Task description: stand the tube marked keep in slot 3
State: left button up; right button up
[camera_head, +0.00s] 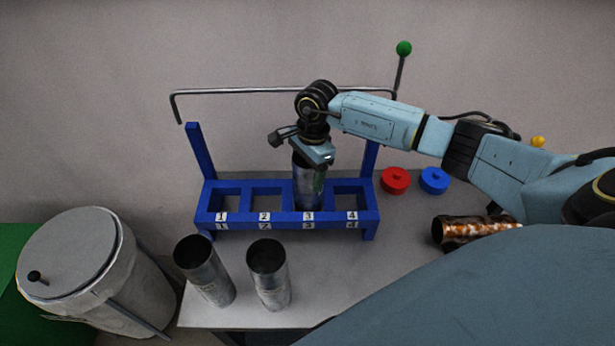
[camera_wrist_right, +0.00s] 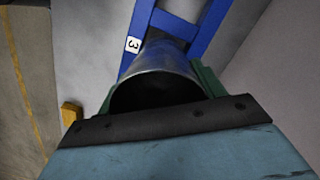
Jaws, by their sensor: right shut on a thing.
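A grey metal tube (camera_head: 308,188) stands upright in slot 3 of the blue rack (camera_head: 285,217), whose slots are labelled 1 to 4. My right gripper (camera_head: 310,155) is shut on this tube near its top. In the right wrist view the tube's open mouth (camera_wrist_right: 155,92) lies between the green fingers, with the label 3 beside it. No keep mark shows on the tube in either view. Whether its lower end rests on the rack's bottom is hidden. Slots 1, 2 and 4 look empty. My left gripper is not in view.
Two grey tubes (camera_head: 208,272) (camera_head: 268,275) stand on the table in front of the rack. A rusty tube (camera_head: 475,229) lies at right, near red (camera_head: 396,180) and blue (camera_head: 434,180) caps. A lidded bin (camera_head: 85,265) stands left. A grey bar with a green knob (camera_head: 403,48) runs behind.

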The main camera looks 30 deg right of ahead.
notch_tip(320, 180, down, 2)
jog(key=shift+f, duration=0.25)
jog(key=shift+f, duration=0.1)
jog(key=o, duration=1.8)
jog(key=shift+r, duration=0.45)
jog(key=r, duration=0.3)
jog(key=d+r, duration=0.1)
jog(key=r, duration=0.7)
jog(key=shift+d+r+b, duration=0.15)
jog(key=shift+d+b, duration=0.05)
jog(key=shift+b, duration=0.1)
